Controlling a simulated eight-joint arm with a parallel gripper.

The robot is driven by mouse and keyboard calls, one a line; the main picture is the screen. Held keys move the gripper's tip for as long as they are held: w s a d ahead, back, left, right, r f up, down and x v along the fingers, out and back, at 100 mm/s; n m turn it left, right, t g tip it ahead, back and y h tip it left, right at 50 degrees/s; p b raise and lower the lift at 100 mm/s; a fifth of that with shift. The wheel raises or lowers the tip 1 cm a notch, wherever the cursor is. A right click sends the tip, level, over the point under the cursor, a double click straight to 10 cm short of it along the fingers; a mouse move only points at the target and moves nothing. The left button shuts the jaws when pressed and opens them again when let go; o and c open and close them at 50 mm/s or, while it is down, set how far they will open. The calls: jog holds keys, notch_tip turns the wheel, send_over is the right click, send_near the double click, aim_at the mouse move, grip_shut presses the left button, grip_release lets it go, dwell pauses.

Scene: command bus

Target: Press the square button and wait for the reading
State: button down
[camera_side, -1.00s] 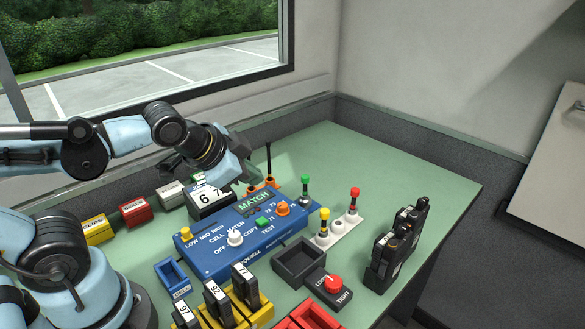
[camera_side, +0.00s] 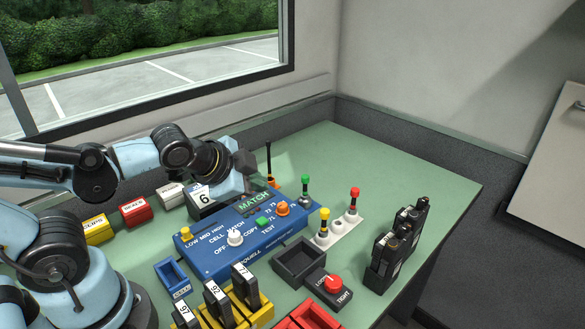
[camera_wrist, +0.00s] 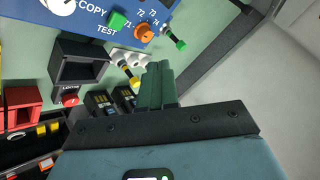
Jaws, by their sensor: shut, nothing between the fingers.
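The blue panel box (camera_side: 215,255) stands on the green table with a knob, coloured controls and a small screen (camera_side: 254,201) reading MATCH. Its green square button (camera_side: 263,222) sits by the word TEST; it also shows at the top of the wrist view (camera_wrist: 119,21). In the side view my gripper (camera_side: 268,190) is above the back of the box, near the screen and apart from the green button. Its fingers are together and empty; in the wrist view they show as a dark green pair (camera_wrist: 157,70). Whether the button is pressed in cannot be told.
An orange knob (camera_side: 282,208) is right of the green button. Coloured-topped plungers (camera_side: 354,196) stand behind and right. A dark open tray (camera_side: 299,261), a red knob (camera_side: 333,283) and black battery-like units (camera_side: 392,250) lie to the right. The table's back right is clear.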

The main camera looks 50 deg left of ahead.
aim_at(259, 223)
jog(key=shift+f, duration=2.85)
jog(key=shift+f, duration=0.15)
jog(key=shift+f, duration=0.3)
jog(key=shift+f, duration=0.35)
dwell(0.6)
jog(key=shift+r, duration=0.75)
jog(key=shift+r, duration=0.1)
jog(key=shift+r, duration=2.45)
